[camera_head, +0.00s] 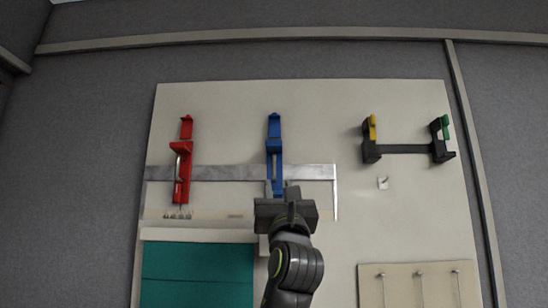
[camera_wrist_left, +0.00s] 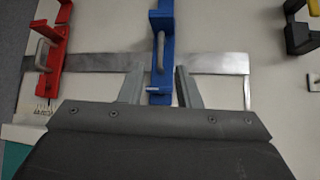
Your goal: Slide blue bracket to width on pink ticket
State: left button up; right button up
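The blue bracket (camera_head: 274,150) stands upright on the metal rail (camera_head: 225,173) mounted on the pale wall board. It also shows in the left wrist view (camera_wrist_left: 161,25), with a grey handle on its front. My left gripper (camera_head: 276,187) is at the bracket's lower end. In the left wrist view its two fingers (camera_wrist_left: 160,80) are apart, one on each side of the bracket's lower part, with small gaps visible. I cannot make out a pink ticket. My right gripper is not in view.
A red bracket (camera_head: 182,160) sits on the same rail to the left, above a small printed scale (camera_head: 178,216). A black holder with yellow and green parts (camera_head: 405,149) and a small hook (camera_head: 382,183) are at right. A teal panel (camera_head: 195,275) is below left.

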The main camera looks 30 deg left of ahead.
aim_at(274, 166)
pick_arm(q)
jog(key=p+x, duration=0.4)
jog(key=x, duration=0.6)
jog(key=shift+w+a+r, duration=0.1)
jog(key=shift+w+r, duration=0.05)
jog(key=shift+w, duration=0.05)
grip_shut()
